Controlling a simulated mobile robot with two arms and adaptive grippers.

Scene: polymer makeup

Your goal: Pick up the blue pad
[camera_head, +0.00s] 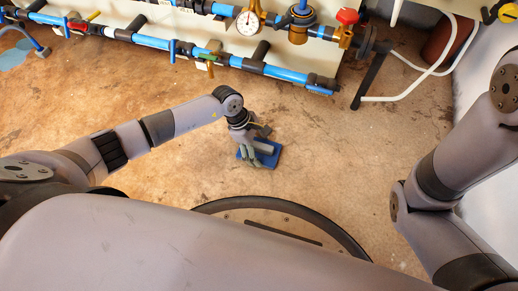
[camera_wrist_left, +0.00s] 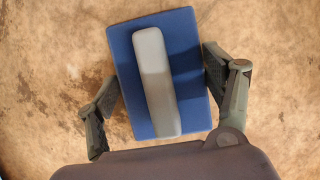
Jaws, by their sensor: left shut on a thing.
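The blue pad (camera_head: 272,158) is a flat blue rectangle with a raised grey bar along its middle. It is in front of my base in the head view, over the brown floor. In the left wrist view the blue pad (camera_wrist_left: 187,45) lies slightly tilted between the two fingers. My left gripper (camera_head: 258,150) is shut on the pad, and in the wrist view its fingers (camera_wrist_left: 162,88) are at the pad's left and right edges. Whether the pad touches the floor I cannot tell. My right arm shows at the right of the head view, but its gripper is out of view.
Blue pipes (camera_head: 275,72) with valves and a pressure gauge (camera_head: 247,22) run along a panel at the top. A white hose (camera_head: 420,73) hangs at the upper right near a dark red container (camera_head: 438,40). The brown floor (camera_head: 330,140) around the pad is clear.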

